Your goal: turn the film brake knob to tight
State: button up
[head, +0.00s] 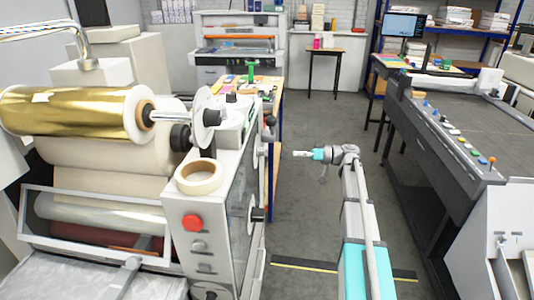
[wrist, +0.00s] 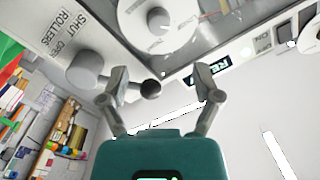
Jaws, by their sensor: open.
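My gripper (head: 302,154) is out to the right of the laminator's side panel (head: 238,210) in the head view. In the wrist view my gripper (wrist: 160,82) is open and empty, its two fingers apart. A black ball (wrist: 151,89) shows between the fingers; its depth is unclear. Beyond the fingertips is a round white dial plate (wrist: 140,12) with a dark grey knob (wrist: 158,19); its lettering is too small to read surely. A grey knob (wrist: 87,68) beside the left finger is by the label ROLLERS, SHUT, OPEN. I cannot tell which one is the film brake knob.
The laminator carries a gold film roll (head: 75,108), a tape roll (head: 200,177) and a red button (head: 193,222). Dark knobs (head: 257,214) stick out from its side. A grey machine (head: 455,125) stands at the right. The floor (head: 310,215) between is clear.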

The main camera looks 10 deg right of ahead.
aim_at(264, 153)
jog(key=x, duration=1.1)
jog(key=shift+w+a, duration=0.1)
jog(key=shift+a, duration=0.25)
